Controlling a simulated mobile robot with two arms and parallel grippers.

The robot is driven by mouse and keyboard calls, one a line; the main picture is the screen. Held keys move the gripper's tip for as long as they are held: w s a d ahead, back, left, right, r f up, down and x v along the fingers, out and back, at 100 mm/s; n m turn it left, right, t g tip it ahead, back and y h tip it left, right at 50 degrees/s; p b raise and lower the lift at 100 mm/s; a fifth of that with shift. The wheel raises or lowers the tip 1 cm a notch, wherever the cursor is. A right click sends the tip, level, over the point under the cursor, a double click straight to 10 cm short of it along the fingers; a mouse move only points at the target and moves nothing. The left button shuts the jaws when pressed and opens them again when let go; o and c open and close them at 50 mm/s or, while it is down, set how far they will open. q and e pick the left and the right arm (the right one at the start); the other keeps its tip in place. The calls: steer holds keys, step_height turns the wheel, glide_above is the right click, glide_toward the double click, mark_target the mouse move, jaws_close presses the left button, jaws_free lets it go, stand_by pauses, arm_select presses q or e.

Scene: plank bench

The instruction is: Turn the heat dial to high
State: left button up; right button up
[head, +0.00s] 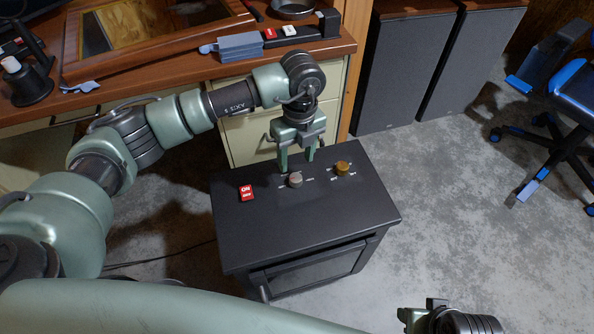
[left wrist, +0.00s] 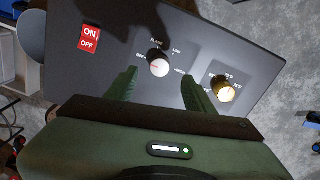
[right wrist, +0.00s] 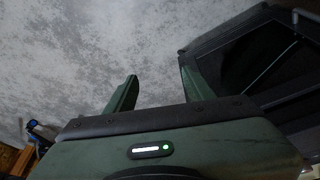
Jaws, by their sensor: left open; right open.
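The black cabinet (head: 330,215) has two knobs on its top. A pale grey-pink dial (head: 295,180), with small markings around it, is also in the left wrist view (left wrist: 158,64); one marking there seems to read LOW. A brass dial (head: 342,168) is to its right, also in the left wrist view (left wrist: 222,88). The labels are too small to tell surely which is the heat dial, or its setting. My left gripper (head: 297,164) is open and points down just above the pale dial, its fingers either side in the left wrist view. My right gripper (right wrist: 158,70) is open and empty.
A red ON/OFF switch (head: 246,193) sits left of the dials. A wooden desk (head: 180,80) with clutter stands behind the cabinet. Dark speakers (head: 405,70) and an office chair (head: 570,110) are to the right. Grey floor (head: 450,220) lies open right of the cabinet.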

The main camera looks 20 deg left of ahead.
mark_target(296, 177)
arm_select(q)
step_height(296, 177, down, 7)
steer(key=shift+s+r+b, duration=0.1)
steer(key=shift+s+b, duration=0.05)
steer(key=shift+b, duration=0.4)
arm_select(e)
steer(key=v, duration=0.3)
steer(key=shift+s+d+r, duration=0.1)
steer(key=shift+r, duration=0.1)
arm_select(q)
jaws_close()
